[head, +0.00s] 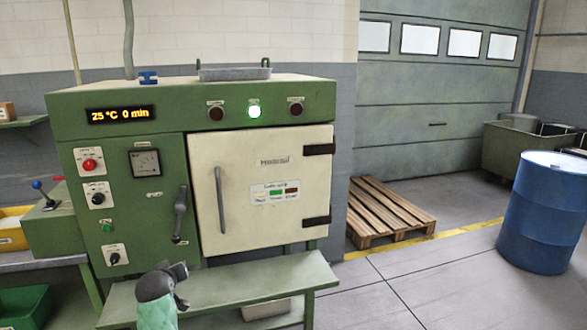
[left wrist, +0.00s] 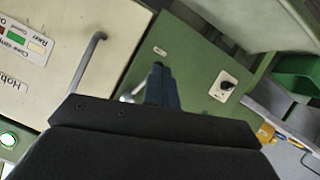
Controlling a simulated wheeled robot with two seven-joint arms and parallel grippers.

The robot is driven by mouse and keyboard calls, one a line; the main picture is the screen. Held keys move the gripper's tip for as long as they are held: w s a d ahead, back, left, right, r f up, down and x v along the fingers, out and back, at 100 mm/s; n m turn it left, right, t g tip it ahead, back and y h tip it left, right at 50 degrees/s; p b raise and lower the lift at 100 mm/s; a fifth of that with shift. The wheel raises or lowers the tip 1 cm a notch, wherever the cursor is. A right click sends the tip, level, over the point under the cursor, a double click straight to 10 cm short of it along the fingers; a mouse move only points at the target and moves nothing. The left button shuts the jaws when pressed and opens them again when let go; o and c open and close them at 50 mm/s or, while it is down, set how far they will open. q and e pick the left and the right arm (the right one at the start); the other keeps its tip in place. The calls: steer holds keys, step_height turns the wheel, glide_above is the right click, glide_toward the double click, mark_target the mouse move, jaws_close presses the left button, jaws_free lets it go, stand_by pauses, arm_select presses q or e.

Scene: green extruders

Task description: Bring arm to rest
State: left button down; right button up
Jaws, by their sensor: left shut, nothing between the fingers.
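My left gripper (head: 180,271) is at the bottom of the head view, in front of the green bench below the oven. It is shut and empty; its closed dark fingers (left wrist: 160,84) also show in the left wrist view. The green oven (head: 130,205) stands against the wall, with its cream door (head: 262,222) shut. The door's grey bar handle (head: 220,200) also shows in the left wrist view (left wrist: 88,62). A grey lever (head: 180,215) on the oven front is just above and behind my gripper. My right gripper is not in view.
The green bench (head: 245,282) juts out below the oven. A wooden pallet (head: 388,210) and a blue drum (head: 543,212) stand on the right. A side table with a yellow bin (head: 12,232) is at the left. The floor at the front right is clear.

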arm_select(q)
steer(key=s+d+f+m+g+h, duration=0.2)
steer(key=s+d+f+m+g, duration=0.15)
steer(key=s+d, duration=0.55)
steer(key=s+d+f+m+g, duration=0.1)
steer(key=s+f, duration=0.6)
steer(key=s, duration=0.7)
steer(key=s+d+f+m+g, duration=0.2)
steer(key=s+d+f+g, duration=0.2)
steer(key=s, duration=1)
steer(key=s+d+f+m+g+h, duration=0.1)
steer(key=s+d+f+g, duration=0.1)
steer(key=s+d+f, duration=0.4)
steer(key=s+f, duration=0.4)
steer(key=s, duration=0.4)
steer(key=shift+s+f+g, duration=0.25)
steer(key=shift+f+g, duration=0.1)
steer(key=shift+m, duration=0.25)
steer(key=c, duration=2.2)
jaws_free()
